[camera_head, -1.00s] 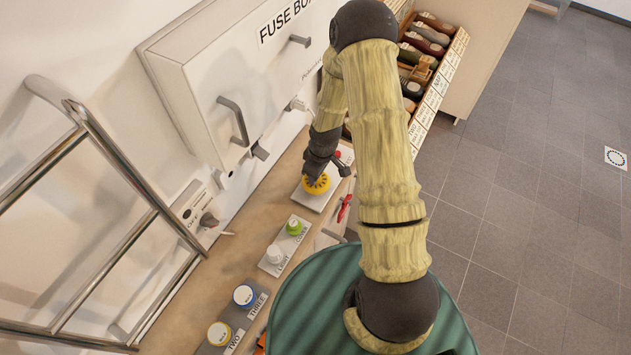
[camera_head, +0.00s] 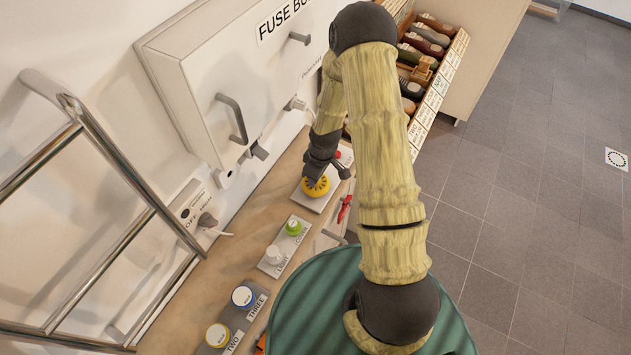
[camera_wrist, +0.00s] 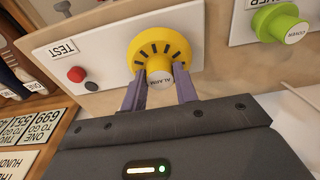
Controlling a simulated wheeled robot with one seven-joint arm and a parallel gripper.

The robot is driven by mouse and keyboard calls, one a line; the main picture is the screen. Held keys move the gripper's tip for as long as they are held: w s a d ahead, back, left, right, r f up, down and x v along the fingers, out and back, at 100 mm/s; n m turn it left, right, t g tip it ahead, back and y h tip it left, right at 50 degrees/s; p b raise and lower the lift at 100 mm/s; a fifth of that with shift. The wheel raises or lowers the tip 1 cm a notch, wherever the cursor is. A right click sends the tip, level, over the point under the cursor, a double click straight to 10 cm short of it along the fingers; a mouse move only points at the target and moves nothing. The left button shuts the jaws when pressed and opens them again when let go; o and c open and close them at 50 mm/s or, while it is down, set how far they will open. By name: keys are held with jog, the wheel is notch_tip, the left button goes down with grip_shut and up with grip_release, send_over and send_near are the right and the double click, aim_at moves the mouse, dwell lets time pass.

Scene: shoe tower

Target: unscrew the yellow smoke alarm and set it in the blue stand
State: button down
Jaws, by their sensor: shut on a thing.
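The yellow smoke alarm (camera_wrist: 158,48) is a round disc with dark slots and a central knob marked ALARM, seated on a pale board. In the head view the alarm (camera_head: 315,187) sits on the wooden bench, under my gripper. My gripper (camera_wrist: 160,90) is shut on the alarm's central knob, one purple-grey finger on each side. The board also carries a red button (camera_wrist: 76,74), a dark button below it and a TEST label. I cannot make out a blue stand for certain; a blue-rimmed round piece (camera_head: 243,296) stands by the label THREE.
A green knob (camera_head: 293,227) and a white knob (camera_head: 274,254) share a board nearby. A yellow-rimmed jar (camera_head: 218,335) stands by the label TWO. The fuse box (camera_head: 210,100) overhangs the bench behind. A metal rail (camera_head: 120,170) rises at left. A red tool (camera_head: 344,208) lies near the alarm.

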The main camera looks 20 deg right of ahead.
jog(key=shift+s+f, duration=0.1)
jog(key=shift+f, duration=0.05)
jog(key=c, duration=1)
grip_release()
jog(key=shift+d+r+p, duration=0.15)
jog(key=shift+r+p, duration=3.05)
jog(key=shift+r, duration=1.35)
